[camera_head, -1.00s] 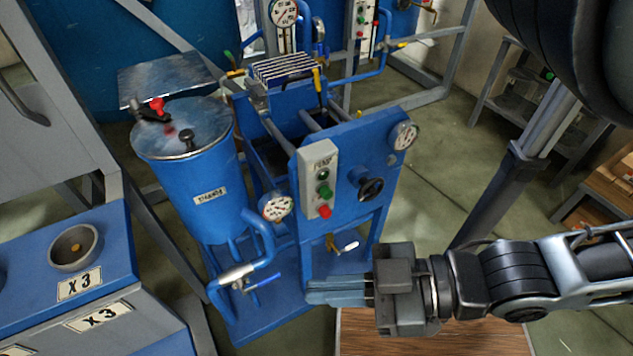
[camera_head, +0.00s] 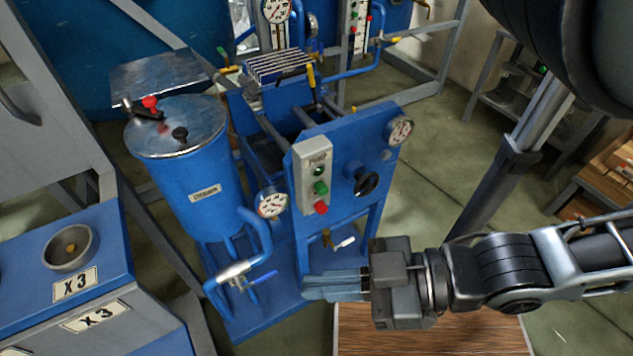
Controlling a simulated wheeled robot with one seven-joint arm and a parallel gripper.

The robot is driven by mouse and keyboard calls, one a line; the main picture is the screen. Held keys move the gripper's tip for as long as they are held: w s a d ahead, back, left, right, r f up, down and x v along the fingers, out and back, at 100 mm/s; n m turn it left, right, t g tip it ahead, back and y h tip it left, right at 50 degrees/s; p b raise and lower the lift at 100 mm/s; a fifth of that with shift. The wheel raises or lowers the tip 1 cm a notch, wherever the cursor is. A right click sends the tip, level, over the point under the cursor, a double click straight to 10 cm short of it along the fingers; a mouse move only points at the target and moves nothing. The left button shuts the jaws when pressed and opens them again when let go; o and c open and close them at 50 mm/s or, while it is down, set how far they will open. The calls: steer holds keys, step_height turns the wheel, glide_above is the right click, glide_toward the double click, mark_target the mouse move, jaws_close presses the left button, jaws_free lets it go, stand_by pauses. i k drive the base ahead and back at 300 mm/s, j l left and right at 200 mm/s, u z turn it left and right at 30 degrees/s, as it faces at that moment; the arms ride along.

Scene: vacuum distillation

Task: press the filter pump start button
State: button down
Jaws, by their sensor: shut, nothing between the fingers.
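The filter pump's grey control box (camera_head: 312,176) is on the front of the blue filter press frame (camera_head: 343,165). It is labelled PUMP. A green lamp or button (camera_head: 319,170) is at its top, a green button (camera_head: 320,188) in the middle and a red button (camera_head: 320,207) at the bottom. Which of the green ones starts the pump I cannot tell for sure. My gripper (camera_head: 306,287) is shut and empty, pointing left. In the picture it is below the control box, apart from the buttons.
A black handwheel (camera_head: 367,183) and a gauge (camera_head: 399,130) are right of the box. Another gauge (camera_head: 271,203) and a blue tank (camera_head: 188,180) stand left. A small valve handle (camera_head: 345,243) is just above my gripper. A blue-grey cabinet (camera_head: 90,240) is at left.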

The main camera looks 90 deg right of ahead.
mark_target(320, 187)
steer(key=k+z, duration=0.15)
steer(key=k, duration=1.05)
